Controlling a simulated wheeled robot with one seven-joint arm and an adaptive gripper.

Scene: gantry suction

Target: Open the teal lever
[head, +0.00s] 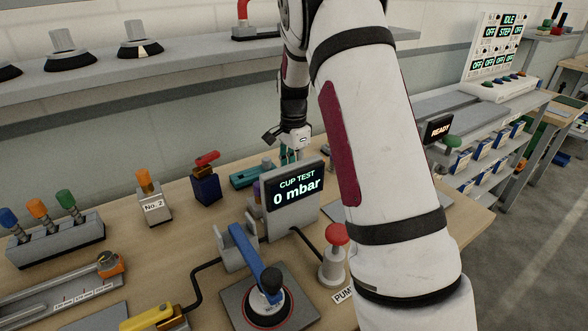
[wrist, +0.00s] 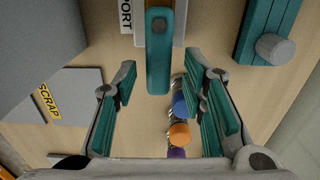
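My gripper (wrist: 162,80) is open, with a teal-padded finger on each side of the lever's end. I see no contact. In the head view my gripper (head: 290,153) is low behind the cup test display (head: 293,195), which hides the fingertips' surroundings. I cannot make out the lever there.
A teal block with a grey knob (wrist: 272,48) lies right of the lever. A red-topped blue valve (head: 206,185) stands left of the display.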

